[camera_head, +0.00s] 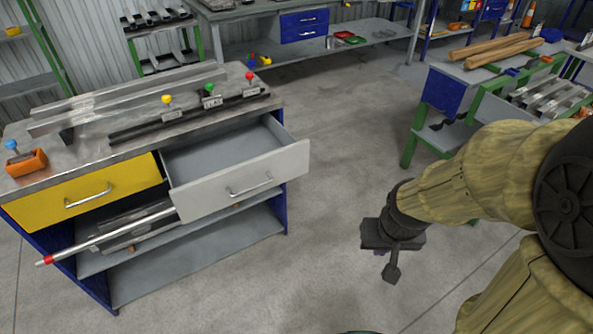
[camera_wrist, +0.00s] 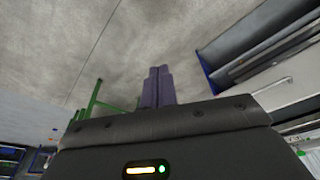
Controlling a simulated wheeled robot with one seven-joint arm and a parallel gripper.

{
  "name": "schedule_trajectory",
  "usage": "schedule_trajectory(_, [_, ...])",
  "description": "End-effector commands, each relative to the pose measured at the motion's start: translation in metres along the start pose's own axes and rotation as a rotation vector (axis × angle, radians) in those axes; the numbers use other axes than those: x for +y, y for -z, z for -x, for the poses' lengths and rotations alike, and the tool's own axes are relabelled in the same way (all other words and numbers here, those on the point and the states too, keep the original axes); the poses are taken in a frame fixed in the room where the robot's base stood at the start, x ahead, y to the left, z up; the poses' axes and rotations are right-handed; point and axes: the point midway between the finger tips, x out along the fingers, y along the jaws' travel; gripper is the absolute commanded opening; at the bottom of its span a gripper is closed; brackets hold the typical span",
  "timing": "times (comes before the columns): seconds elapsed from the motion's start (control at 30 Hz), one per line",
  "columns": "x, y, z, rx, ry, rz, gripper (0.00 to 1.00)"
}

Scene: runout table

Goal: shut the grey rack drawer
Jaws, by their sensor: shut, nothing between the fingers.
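The grey drawer (camera_head: 242,182) is pulled out from the right half of the workbench in the head view. Its tray looks empty, and a metal bar handle (camera_head: 250,187) is on its front. My gripper (camera_head: 391,273) is in the open space to the right of the drawer, apart from it and pointing down. In the wrist view the two fingers (camera_wrist: 158,87) are together with nothing between them. The wrist view also shows a pale panel with a bar handle (camera_wrist: 272,86) at the right, seemingly the drawer front.
A yellow drawer (camera_head: 85,195) sits closed left of the grey one. A metal rod with a red tip (camera_head: 47,260) sticks out from the shelf below. The benchtop (camera_head: 90,143) holds rails and coloured knobs. A green-framed bench (camera_head: 427,150) stands right. The floor between is clear.

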Motion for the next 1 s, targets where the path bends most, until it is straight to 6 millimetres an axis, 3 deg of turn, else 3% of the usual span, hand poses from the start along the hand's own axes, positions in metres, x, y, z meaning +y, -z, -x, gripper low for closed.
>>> schedule_trajectory(0.27, [0.000, 0.001, 0.000, 0.001, 0.000, -0.001, 0.00])
schedule_trajectory(0.43, [0.000, 0.018, -0.013, 0.041, -0.005, -0.039, 0.00])
schedule_trajectory(0.67, [-0.010, 0.092, -0.066, 0.229, 0.053, -0.213, 0.00])
schedule_trajectory(0.8, [-0.030, 0.141, -0.104, 0.354, 0.187, -0.359, 0.00])
schedule_trajectory(1.0, [-0.067, 0.193, -0.152, 0.459, 0.487, -0.593, 0.00])
